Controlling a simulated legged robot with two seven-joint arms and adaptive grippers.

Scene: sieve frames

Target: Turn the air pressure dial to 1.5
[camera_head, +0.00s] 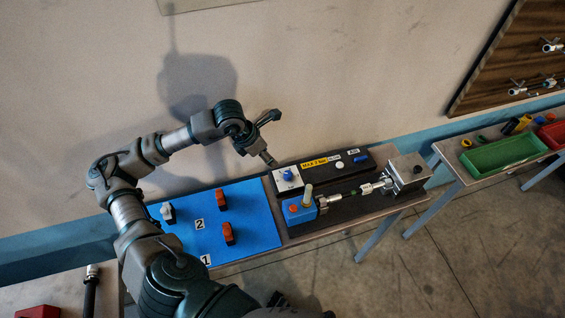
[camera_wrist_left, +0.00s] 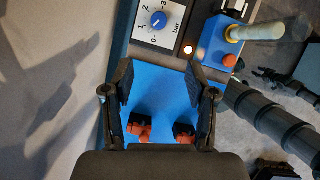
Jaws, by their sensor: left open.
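The air pressure dial is a blue knob (camera_wrist_left: 158,19) on a white plate marked 0 to 3 bar. It sits at the top of the left wrist view, and its exact setting is hard to read. In the head view the dial (camera_head: 288,174) is at the left end of a dark panel, beside a yellow label. My left gripper (camera_head: 272,140) is open and empty above and just behind the dial. In the left wrist view its fingers (camera_wrist_left: 158,85) are spread apart, with the dial beyond them and not between them. My right gripper is not identifiable in these frames.
A blue board (camera_head: 255,225) with orange-red switches lies left of the dial. A blue block (camera_head: 300,210) with a red button and upright pale rod stands in front. A metal fitting (camera_head: 405,172) is right. The wall (camera_head: 330,70) is close behind. A green tray (camera_head: 495,155) is farther right.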

